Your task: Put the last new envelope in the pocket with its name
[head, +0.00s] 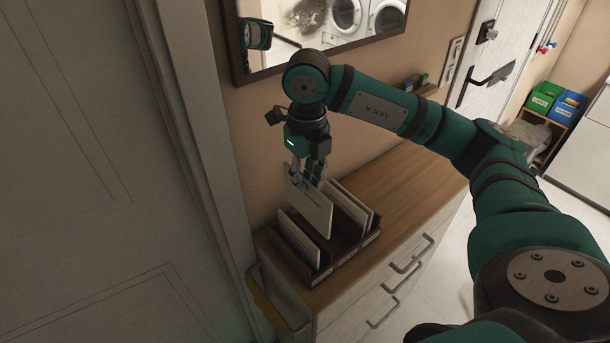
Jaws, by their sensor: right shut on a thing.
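My right gripper (306,178) points down and is shut on a white envelope (313,208). The envelope is tilted, and its lower edge is at or just above the middle of a dark wooden letter holder (318,281). I cannot tell whether that edge is inside a pocket. Other pale envelopes stand in the holder: one in the left pocket (298,238) and some in the right pocket (352,205). Labels on the holder's front are too small to read. My left gripper is out of view.
The holder stands at the left end of a wooden-topped cabinet (420,185) with drawer handles. A mirror (240,60) hangs on the wall close behind my right gripper. Green and blue bins (556,103) are at the far right. The cabinet top right of the holder is mostly clear.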

